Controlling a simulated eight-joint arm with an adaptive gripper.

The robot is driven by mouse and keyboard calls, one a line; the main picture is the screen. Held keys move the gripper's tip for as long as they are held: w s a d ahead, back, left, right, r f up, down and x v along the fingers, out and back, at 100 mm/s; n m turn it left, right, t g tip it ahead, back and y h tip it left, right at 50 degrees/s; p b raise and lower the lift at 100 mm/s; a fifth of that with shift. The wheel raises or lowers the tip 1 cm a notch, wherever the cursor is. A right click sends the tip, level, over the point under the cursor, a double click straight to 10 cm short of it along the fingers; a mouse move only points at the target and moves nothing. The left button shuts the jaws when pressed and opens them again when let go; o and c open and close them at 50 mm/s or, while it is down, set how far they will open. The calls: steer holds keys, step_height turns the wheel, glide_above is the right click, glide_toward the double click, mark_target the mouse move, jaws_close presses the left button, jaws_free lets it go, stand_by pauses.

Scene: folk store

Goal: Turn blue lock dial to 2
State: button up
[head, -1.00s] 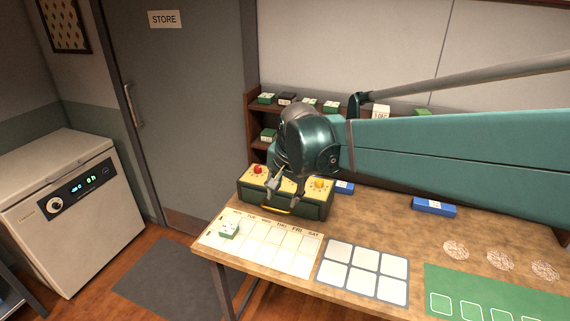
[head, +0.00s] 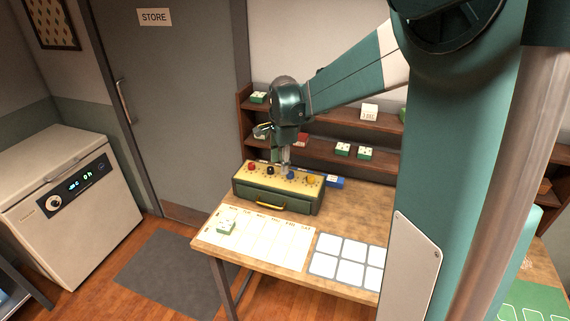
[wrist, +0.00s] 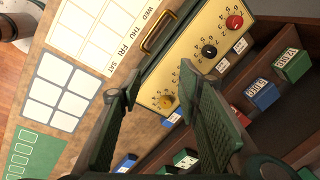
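The lock box (head: 262,190) is dark green with a cream top and a yellow handle (head: 271,204); it stands at the back left of the table. On its top are a red dial (head: 251,167), a black dial (head: 270,170), a blue dial (head: 290,175) and a yellow dial (head: 311,179). My gripper (head: 275,148) is above the box, one finger close to the blue dial; I cannot tell whether they touch. In the wrist view my gripper (wrist: 158,76) is open with nothing between its fingers. There its right finger appears to hide the blue dial; its setting is unreadable.
A weekday sheet (head: 262,236) with a small green-and-white box (head: 226,226) lies in front. A gridded mat (head: 345,266) lies to its right. A blue box (head: 335,182) is beside the lock box. Shelves (head: 330,150) with small boxes stand behind.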

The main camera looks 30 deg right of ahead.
mark_target(291, 172)
steer(key=w+d+f+m+p, duration=0.2)
steer(key=w, duration=0.1)
steer(key=w+d+f+m+g+p, duration=0.1)
steer(key=w+d+m+p, duration=0.1)
steer(key=w+d, duration=0.1)
steer(key=w+d+f+m+p, duration=0.2)
steer(key=w+d+m, duration=0.1)
steer(key=shift+w+f+g, duration=0.15)
steer(key=shift+f+g, duration=0.2)
steer(key=shift+g, duration=0.05)
steer(key=shift+f, duration=0.1)
steer(key=shift+f, duration=0.1)
steer(key=shift+w+d+f+p, duration=0.1)
steer(key=shift+f+p, duration=0.15)
steer(key=shift+f, duration=1.65)
steer(key=shift+w+d+f+p, duration=0.1)
steer(key=shift+f+p, duration=0.1)
steer(key=shift+f, duration=1.65)
steer(key=shift+s, duration=0.1)
steer(key=shift+c, duration=0.7)
steer(key=c, duration=0.8)
steer(key=shift+o, duration=0.2)
